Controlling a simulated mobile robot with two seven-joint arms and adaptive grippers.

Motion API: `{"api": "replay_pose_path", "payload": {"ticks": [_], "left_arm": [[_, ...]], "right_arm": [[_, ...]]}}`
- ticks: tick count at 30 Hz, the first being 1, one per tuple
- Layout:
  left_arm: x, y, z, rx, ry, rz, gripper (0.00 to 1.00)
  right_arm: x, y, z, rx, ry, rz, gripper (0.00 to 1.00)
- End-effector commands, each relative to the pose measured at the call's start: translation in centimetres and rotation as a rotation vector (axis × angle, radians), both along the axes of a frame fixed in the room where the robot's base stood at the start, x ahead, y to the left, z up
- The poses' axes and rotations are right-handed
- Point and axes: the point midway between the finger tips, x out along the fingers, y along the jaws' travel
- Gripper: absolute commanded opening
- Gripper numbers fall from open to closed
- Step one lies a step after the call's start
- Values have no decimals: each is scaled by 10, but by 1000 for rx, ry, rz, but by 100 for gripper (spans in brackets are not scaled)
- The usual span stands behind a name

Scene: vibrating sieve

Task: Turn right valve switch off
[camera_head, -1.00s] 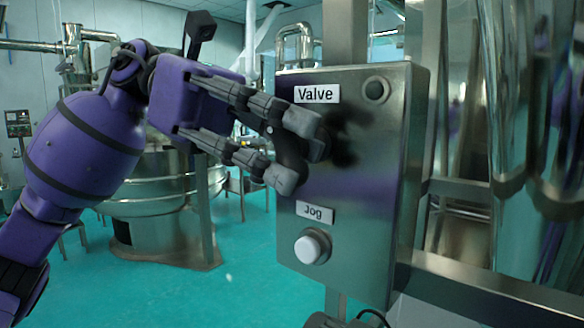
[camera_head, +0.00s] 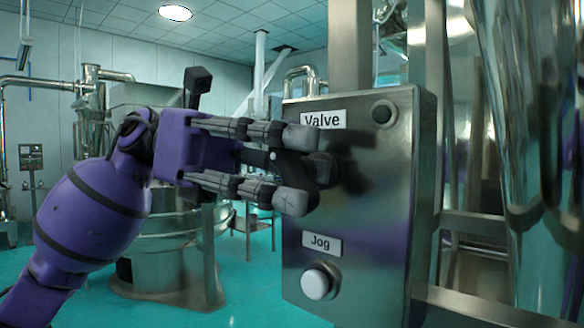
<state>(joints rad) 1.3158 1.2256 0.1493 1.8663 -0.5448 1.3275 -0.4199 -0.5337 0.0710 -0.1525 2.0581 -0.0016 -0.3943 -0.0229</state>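A grey metal control box (camera_head: 372,235) stands right of centre, with a "Valve" label (camera_head: 323,120) at its upper left. The dark valve switch (camera_head: 323,168) sits below that label and is partly hidden by my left gripper. My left gripper (camera_head: 296,169) reaches in from the left, with its two grey-tipped fingers apart, one above the other. The fingertips are close to the switch, and a dark curved part shows between them. I cannot tell whether the fingers touch the switch. My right gripper is not in view.
A white jog button (camera_head: 319,282) sticks out below its "Jog" label (camera_head: 322,244). A small dark round fitting (camera_head: 382,113) is at the box's top right. Steel posts and pipes (camera_head: 510,130) crowd the right side. A round sieve machine (camera_head: 165,245) stands behind my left arm.

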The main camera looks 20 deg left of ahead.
Motion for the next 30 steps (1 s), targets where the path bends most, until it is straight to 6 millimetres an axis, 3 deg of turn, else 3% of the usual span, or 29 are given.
{"api": "replay_pose_path", "payload": {"ticks": [4, 16, 30], "left_arm": [[0, 0, 0, 0, 0, 0, 36], [2, 8, 1, 1, 2, 1, 36], [19, 96, 13, 0, 0, 2, 36]], "right_arm": [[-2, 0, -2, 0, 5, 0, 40], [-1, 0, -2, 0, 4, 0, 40], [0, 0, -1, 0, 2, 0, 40]]}}
